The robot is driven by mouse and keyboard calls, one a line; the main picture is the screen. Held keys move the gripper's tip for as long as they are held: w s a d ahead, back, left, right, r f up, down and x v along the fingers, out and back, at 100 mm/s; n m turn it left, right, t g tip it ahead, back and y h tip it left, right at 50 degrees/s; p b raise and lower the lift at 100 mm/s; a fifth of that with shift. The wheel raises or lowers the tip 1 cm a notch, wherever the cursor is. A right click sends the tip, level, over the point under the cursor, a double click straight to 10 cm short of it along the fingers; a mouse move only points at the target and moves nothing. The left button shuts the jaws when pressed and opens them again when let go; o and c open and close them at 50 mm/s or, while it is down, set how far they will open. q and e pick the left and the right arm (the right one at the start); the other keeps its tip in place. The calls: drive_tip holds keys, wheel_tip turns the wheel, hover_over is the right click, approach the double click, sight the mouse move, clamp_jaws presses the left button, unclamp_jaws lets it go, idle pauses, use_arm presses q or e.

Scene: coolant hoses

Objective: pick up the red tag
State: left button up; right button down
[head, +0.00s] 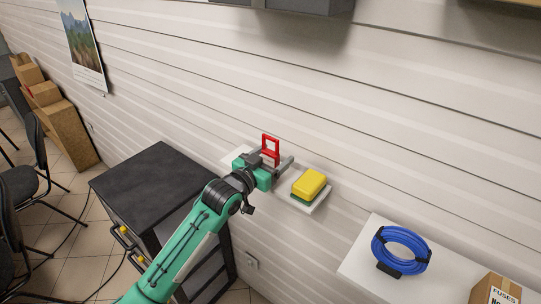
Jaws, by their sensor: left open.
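The red tag (271,145) is a small upright red frame with an opening in its upper part. It stands over a small white wall shelf (318,206). My left gripper (280,156) is open at the shelf, with its grey fingers on either side of the tag's lower part. Whether the fingers touch the tag cannot be told. The tag's bottom is partly hidden by the gripper. My right gripper is not in view.
A yellow and green sponge (309,185) lies on the shelf, right of my gripper. A blue coiled hose (401,250) and a cardboard box (495,290) are on a white surface (363,262) at lower right. A dark cabinet (152,184) stands left.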

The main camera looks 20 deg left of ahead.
use_arm(q)
drive_tip(key=shift+x, duration=0.85)
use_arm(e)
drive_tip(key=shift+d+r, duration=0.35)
use_arm(q)
drive_tip(key=c, duration=1)
drive_tip(key=shift+r, duration=0.1)
drive_tip(key=shift+c, duration=0.4)
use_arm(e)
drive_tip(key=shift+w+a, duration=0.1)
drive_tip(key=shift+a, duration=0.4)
